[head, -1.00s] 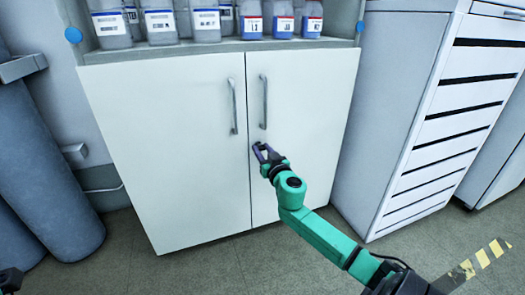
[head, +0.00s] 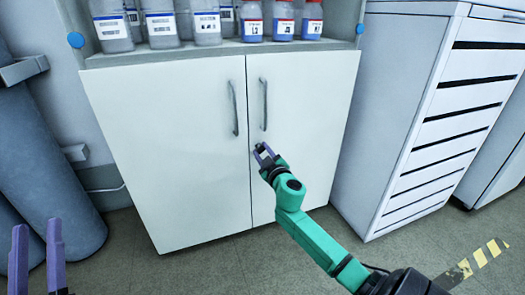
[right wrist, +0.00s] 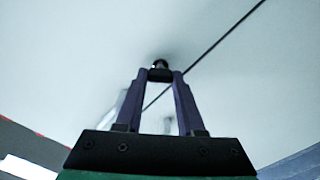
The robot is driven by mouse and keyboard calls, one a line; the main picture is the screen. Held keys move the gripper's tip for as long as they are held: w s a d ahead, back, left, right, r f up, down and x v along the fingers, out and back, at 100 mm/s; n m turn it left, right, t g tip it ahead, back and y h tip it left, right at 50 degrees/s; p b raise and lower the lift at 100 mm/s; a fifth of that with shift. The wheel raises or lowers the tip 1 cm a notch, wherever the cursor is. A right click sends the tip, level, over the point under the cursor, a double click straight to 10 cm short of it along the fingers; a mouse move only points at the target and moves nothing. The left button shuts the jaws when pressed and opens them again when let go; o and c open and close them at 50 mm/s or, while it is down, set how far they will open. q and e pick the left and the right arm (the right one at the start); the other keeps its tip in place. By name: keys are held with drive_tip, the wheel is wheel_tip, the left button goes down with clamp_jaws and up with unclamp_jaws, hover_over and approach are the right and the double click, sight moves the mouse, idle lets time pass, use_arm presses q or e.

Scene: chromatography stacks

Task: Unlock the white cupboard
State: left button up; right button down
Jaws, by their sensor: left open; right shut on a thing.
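The white cupboard (head: 165,150) stands ahead with its left and right doors closed. Each door has a vertical grey handle, the left one (head: 234,108) and the right one (head: 264,104). My right gripper (head: 262,149) is at the right door, just below its handle and close to the seam. In the right wrist view its purple fingers are shut on a small dark key (right wrist: 160,74) at the lock on the door face. The fingers hide part of it. My left gripper (head: 38,245) is open and empty at the lower left, well away from the cupboard.
Labelled bottles (head: 205,27) stand on the shelf above the doors. A white drawer unit (head: 400,120) is close on the right. Blue-grey cylinders (head: 45,150) stand on the left. The floor before the cupboard is clear.

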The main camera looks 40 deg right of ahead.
drive_tip(key=n, duration=0.5)
drive_tip(key=shift+n+p, duration=0.3)
drive_tip(key=shift+p, duration=0.05)
drive_tip(key=n, duration=0.2)
drive_tip(key=shift+a+f+n, duration=0.1)
drive_tip(key=shift+n, duration=1.1)
use_arm(q)
wheel_tip(320, 180, down, 12)
drive_tip(key=d+n+g+y, duration=0.1)
drive_tip(key=g, duration=0.3)
drive_tip(key=shift+w+d+y, duration=0.15)
drive_tip(key=shift+d+y, duration=0.1)
drive_tip(key=shift+y, duration=0.05)
use_arm(e)
drive_tip(key=shift+f+n, duration=0.1)
drive_tip(key=shift+n, duration=0.3)
drive_tip(key=c, duration=0.5)
unclamp_jaws()
